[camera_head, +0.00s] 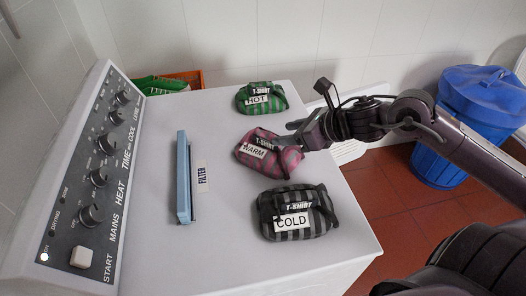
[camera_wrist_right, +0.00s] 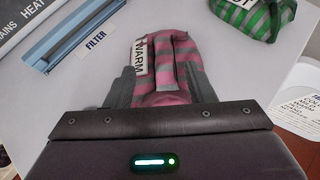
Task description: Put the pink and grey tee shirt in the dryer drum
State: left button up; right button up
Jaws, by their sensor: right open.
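The pink and grey tee shirt (camera_head: 268,152), a folded bundle labelled WARM, lies on the white dryer top (camera_head: 225,240) between two other shirts. My right gripper (camera_head: 299,132) is at its right side. In the right wrist view the shirt (camera_wrist_right: 172,58) sits between the two open fingers of my right gripper (camera_wrist_right: 165,92), which reach along both sides of its near end. I cannot tell whether the fingers touch it. My left gripper is not in view. The dryer drum is not visible.
A green striped HOT shirt (camera_head: 261,97) lies behind and a black and grey COLD shirt (camera_head: 297,212) in front. A blue filter handle (camera_head: 184,177) stands left, near the control panel (camera_head: 90,180). A blue lidded bin (camera_head: 450,140) stands on the floor at right.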

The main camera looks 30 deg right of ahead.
aim_at(270, 135)
jog(key=shift+w+f, duration=0.65)
jog(key=shift+f, duration=0.05)
jog(key=shift+w+a+f+b, duration=0.3)
jog(key=shift+w+a+b, duration=0.15)
jog(key=shift+w, duration=0.05)
jog(key=shift+w+f, duration=0.15)
jog(key=shift+w, duration=0.35)
jog(key=shift+w+a+f, duration=0.3)
jog(key=shift+w+a, duration=0.1)
jog(key=shift+p+x, duration=0.5)
jog(key=shift+x, duration=0.55)
jog(key=shift+f, duration=0.1)
jog(key=shift+s, duration=0.1)
grip_shut()
